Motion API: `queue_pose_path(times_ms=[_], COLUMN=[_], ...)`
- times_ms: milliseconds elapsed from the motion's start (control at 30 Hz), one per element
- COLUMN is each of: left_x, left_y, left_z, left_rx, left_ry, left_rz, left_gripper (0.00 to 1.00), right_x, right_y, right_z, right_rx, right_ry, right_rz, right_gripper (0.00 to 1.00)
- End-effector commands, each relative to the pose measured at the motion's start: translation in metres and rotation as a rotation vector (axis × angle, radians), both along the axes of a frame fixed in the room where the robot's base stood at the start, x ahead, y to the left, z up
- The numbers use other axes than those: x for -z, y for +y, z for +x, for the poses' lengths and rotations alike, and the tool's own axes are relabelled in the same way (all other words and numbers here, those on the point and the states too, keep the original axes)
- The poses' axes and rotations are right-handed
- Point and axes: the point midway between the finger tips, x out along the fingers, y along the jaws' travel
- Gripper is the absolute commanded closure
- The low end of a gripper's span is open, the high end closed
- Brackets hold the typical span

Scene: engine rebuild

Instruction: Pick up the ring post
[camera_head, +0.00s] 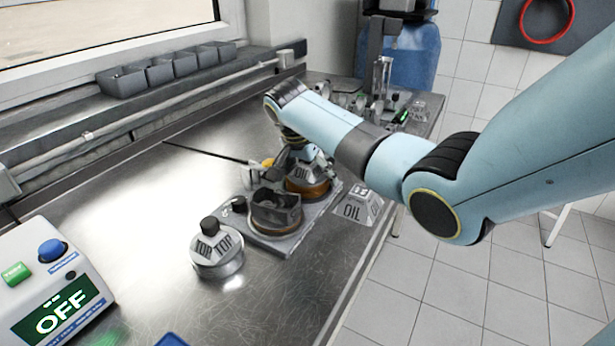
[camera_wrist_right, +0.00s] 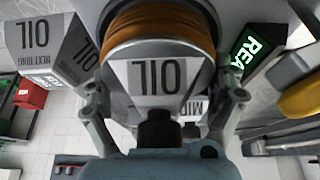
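A ring post (camera_head: 307,187) labelled OIL, silver with an orange-brown band at its base, stands on a grey plate (camera_head: 284,243). My right gripper (camera_head: 287,165) is at this post, and the arm partly hides it. In the right wrist view, the post (camera_wrist_right: 155,75) shows its OIL label, orange band and a black knob (camera_wrist_right: 158,126). The fingers of the right gripper (camera_wrist_right: 165,98) are spread on either side of it; firm contact is not visible. Another post (camera_head: 217,257), labelled TOP with a black knob, stands on the bench nearer me. My left gripper is not in view.
A dark metal part (camera_head: 276,212) sits on the plate beside the OIL post. An OIL sign (camera_head: 354,208) stands near the bench's right edge. A control box reading OFF (camera_head: 50,290) is at the lower left. Grey bins (camera_head: 170,68) line the back ledge. The left bench is largely clear.

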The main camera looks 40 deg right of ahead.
Motion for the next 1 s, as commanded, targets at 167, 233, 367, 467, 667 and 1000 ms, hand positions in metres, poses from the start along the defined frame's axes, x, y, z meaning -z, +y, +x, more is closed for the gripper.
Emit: queue_pose_path(times_ms=[167,233,367,467,667,1000], left_x=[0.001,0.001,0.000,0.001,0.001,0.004], left_y=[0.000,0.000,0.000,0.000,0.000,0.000], left_z=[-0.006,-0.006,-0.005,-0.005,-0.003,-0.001], left_rx=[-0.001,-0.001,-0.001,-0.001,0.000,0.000], left_ry=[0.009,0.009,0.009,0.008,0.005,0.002], left_rz=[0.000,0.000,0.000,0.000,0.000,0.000], left_gripper=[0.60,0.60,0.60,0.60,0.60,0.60], right_x=[0.000,0.000,0.000,0.000,-0.002,-0.044], right_y=[0.000,0.000,0.000,0.000,0.000,-0.001], right_z=[0.000,0.000,0.000,0.000,0.000,0.001], right_rx=[-0.001,-0.001,0.000,0.000,0.000,0.000], right_ry=[0.001,0.001,0.001,-0.001,-0.001,-0.005], right_rz=[0.000,0.000,0.000,-0.001,-0.001,-0.003], right_gripper=[0.37,0.46,0.63,0.66,0.67,0.67])
